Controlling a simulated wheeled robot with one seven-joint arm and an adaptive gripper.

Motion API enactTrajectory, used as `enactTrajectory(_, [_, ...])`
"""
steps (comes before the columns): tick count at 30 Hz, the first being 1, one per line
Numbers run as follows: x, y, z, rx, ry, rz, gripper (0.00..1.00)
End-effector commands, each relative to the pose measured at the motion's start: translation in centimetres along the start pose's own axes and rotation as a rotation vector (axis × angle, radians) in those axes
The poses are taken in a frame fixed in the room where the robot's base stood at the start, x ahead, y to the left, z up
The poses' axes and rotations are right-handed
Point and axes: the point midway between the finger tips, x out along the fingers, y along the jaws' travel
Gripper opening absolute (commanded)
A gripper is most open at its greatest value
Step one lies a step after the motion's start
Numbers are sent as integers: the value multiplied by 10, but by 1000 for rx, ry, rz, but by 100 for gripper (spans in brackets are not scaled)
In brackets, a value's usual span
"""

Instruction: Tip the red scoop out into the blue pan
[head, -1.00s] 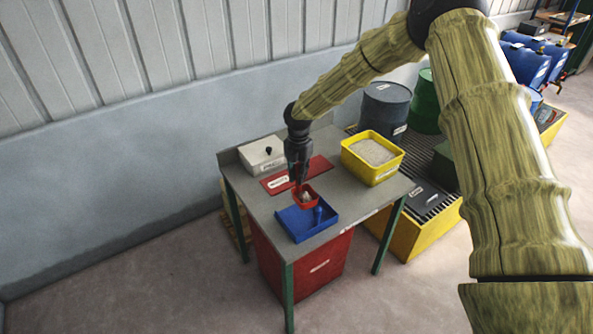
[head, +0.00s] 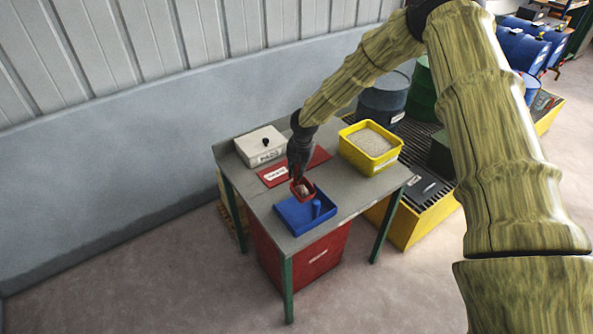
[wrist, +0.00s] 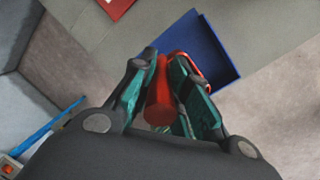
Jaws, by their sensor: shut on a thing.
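The red scoop (head: 303,190) is in my gripper (head: 300,176), above the back left part of the blue pan (head: 289,216). In the head view some pale material shows in the scoop, and the scoop looks tilted. In the wrist view my gripper (wrist: 162,88) is shut on the scoop's red handle (wrist: 160,100). The scoop's bowl is mostly hidden there behind the fingers, with its red rim over the blue pan (wrist: 205,45).
A yellow tub (head: 351,157) of pale granules stands at the table's back right. A white box (head: 260,146) stands at the back left. A red mat (head: 318,158) lies behind the pan. The grey tabletop (head: 345,195) is bare right of the pan.

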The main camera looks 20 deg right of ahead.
Motion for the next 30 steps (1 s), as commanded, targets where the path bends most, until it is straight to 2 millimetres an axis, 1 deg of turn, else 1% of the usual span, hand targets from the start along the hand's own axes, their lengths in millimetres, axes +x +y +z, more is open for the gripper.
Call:
enactTrajectory(7, [7, -10, -5, -1, -53, 80, 0])
enactTrajectory(17, [18, -17, -9, 0, -107, 164, 0])
enactTrajectory(30, [15, -21, -13, 0, -142, 219, 0])
